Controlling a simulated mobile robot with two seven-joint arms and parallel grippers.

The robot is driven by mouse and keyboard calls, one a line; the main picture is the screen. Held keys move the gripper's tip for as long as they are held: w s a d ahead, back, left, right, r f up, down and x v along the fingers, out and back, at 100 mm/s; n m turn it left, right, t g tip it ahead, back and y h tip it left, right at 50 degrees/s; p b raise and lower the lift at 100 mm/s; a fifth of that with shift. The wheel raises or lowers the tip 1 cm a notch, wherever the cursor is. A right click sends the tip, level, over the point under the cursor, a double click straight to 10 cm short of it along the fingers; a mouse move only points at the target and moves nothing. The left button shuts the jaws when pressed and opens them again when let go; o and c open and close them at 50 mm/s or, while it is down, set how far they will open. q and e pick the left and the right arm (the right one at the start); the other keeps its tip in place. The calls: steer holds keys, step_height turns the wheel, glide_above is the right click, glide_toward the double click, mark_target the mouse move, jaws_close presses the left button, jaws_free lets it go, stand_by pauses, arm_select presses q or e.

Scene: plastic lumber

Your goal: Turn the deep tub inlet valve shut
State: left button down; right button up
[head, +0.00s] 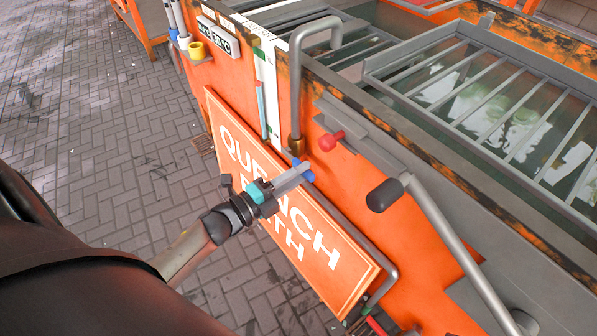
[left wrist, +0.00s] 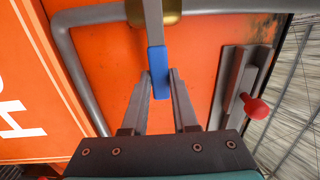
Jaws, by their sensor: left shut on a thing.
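The inlet valve has a brass body (head: 296,146) under a grey pipe that bends over the rim of the tub (head: 412,112). In the left wrist view the brass body (left wrist: 140,12) is at the top, and a flat grey lever runs from it to a blue handle sleeve (left wrist: 158,72). My left gripper (head: 298,176) is at the valve, its fingers shut on the blue handle. The fingers (left wrist: 160,82) sit on either side of the sleeve in the left wrist view. The fingers partly hide the handle in the head view. My right gripper is not in view.
An orange sign (head: 330,250) reading "QUENCH" stands beside the valve. A red knob (head: 331,140) sticks out right of it. A grey lever with a black grip (head: 384,195) juts out further right. Barred grating (head: 490,85) lies over the water. Open brick paving (head: 100,130) lies at left.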

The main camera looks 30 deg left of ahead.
arm_select(q)
steer(key=shift+f, duration=0.2)
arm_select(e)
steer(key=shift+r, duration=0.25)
arm_select(q)
steer(key=shift+m, duration=0.3)
steer(key=c, duration=0.7)
jaws_free()
steer(key=p+v, duration=0.3)
steer(key=v, duration=1.2)
steer(key=shift+s, duration=0.15)
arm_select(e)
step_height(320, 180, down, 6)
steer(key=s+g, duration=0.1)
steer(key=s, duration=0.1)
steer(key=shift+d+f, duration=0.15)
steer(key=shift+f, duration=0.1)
